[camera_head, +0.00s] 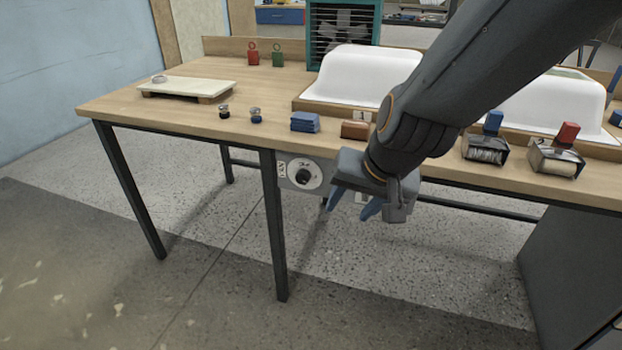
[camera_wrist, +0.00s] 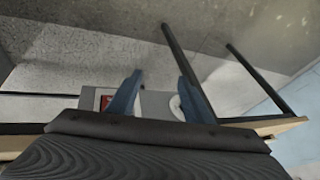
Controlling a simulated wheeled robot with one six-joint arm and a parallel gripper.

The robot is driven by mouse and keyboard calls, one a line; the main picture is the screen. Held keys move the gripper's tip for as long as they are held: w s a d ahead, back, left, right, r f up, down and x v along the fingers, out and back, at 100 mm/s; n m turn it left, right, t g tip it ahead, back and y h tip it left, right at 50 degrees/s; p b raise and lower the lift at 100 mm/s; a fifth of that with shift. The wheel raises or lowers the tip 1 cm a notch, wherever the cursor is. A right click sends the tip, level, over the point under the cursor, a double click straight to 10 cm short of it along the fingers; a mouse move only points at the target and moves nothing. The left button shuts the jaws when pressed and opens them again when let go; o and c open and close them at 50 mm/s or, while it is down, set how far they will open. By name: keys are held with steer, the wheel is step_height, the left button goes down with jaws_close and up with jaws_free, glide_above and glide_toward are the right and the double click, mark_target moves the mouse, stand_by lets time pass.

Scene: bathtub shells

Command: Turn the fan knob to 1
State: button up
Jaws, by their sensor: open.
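The fan knob (camera_head: 303,176) is a black knob on a round white dial, on a grey panel under the table's front edge. Small marks ring the dial, but I cannot read which one the knob points at. In the wrist view the white dial (camera_wrist: 175,106) shows partly, beside the right finger. My gripper (camera_head: 356,203) hangs just right of the dial, in front of the table edge, with its blue fingers apart and empty. In the wrist view the gripper (camera_wrist: 160,95) is open, with the grey panel between and behind the fingers.
The wooden table (camera_head: 185,112) holds two white tub shells (camera_head: 360,75), a teal fan (camera_head: 343,35), a pale board (camera_head: 187,86), blue pads (camera_head: 305,122) and tape dispensers (camera_head: 485,150). A black table leg (camera_head: 273,230) stands left below the dial. Floor in front is clear.

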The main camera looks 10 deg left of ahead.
steer(key=w+a+f+m+t, duration=0.25)
steer(key=w+a, duration=0.25)
steer(key=a, duration=0.3)
steer(key=m+t+h+b, duration=0.2)
steer(key=m+t+h, duration=0.25)
steer(key=t, duration=0.65)
glide_toward(301, 180)
steer(key=w, duration=0.2)
steer(key=w+b, duration=0.1)
steer(key=w, duration=0.5)
steer(key=shift+d, duration=0.25)
